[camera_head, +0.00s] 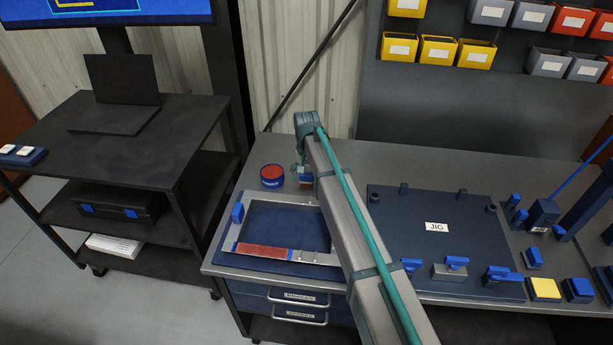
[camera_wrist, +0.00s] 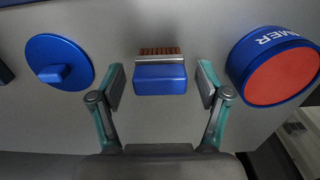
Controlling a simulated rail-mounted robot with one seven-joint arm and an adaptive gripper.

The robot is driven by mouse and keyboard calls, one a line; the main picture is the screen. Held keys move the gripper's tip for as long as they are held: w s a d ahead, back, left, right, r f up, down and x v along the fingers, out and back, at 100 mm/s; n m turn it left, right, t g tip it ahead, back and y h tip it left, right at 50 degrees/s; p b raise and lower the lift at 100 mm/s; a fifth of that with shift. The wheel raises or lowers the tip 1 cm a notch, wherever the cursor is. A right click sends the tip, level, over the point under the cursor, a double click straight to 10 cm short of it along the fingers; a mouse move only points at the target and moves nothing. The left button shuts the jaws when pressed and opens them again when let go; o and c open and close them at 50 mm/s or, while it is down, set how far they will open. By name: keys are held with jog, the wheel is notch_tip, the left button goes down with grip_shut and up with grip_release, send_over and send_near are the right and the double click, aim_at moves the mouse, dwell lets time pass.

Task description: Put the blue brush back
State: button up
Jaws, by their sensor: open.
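The blue brush (camera_wrist: 160,79) has a blue block handle, a metal band and short brown bristles pointing up in the wrist view. My gripper (camera_wrist: 161,84) is open, with one finger on each side of the brush. A narrow gap shows between each finger and the handle. In the head view my gripper (camera_head: 304,171) is beyond the frame on the bench, largely hidden by my arm. A small blue part there (camera_head: 306,178) seems to be the brush.
A blue tin with a red top (camera_head: 272,174) stands left of my gripper; the wrist view shows a similar tin (camera_wrist: 282,75) at right and a round blue lid (camera_wrist: 59,62) at left. A metal frame (camera_head: 328,218) and a jig plate (camera_head: 436,253) occupy the bench.

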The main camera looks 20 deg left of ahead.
aim_at(306, 174)
notch_tip(306, 174, up, 12)
jog(key=b, duration=0.3)
jog(key=shift+r, duration=0.15)
dwell(0.4)
